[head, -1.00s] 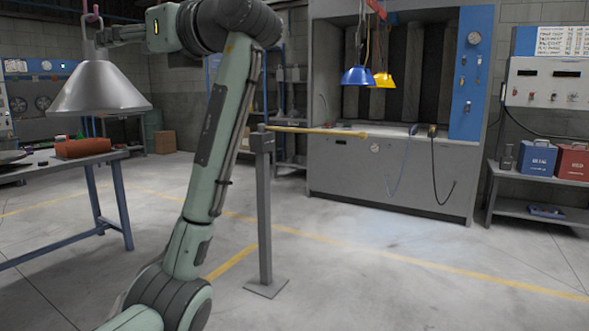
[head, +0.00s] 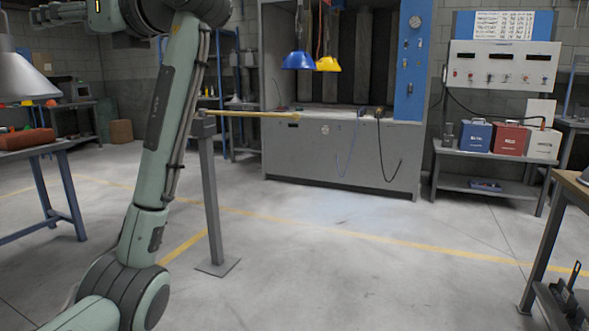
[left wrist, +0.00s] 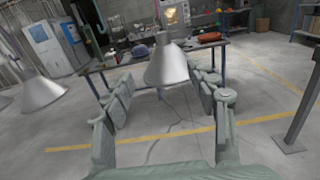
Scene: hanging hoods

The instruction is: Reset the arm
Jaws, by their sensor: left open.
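My left gripper (head: 45,14) is at the top left of the head view, its fingers pointing left. It is open and nothing shows held in it. A large silver cone hood (head: 20,78) hangs at the left edge, cut off by the frame, below and left of the fingertips. In the left wrist view a silver hood (left wrist: 166,72) hangs between the two spread finger lines, beyond or near the fingertips; I cannot tell the gap. A second silver hood (left wrist: 40,92) hangs at the left there. My right gripper is not in view.
A blue-legged table (head: 62,168) stands left. A grey post (head: 212,190) with a yellow bar (head: 250,114) stands close beyond my left arm. Blue (head: 298,61) and yellow (head: 327,64) lamp hoods hang before a grey booth. A workbench (head: 548,240) is at right. The middle floor is clear.

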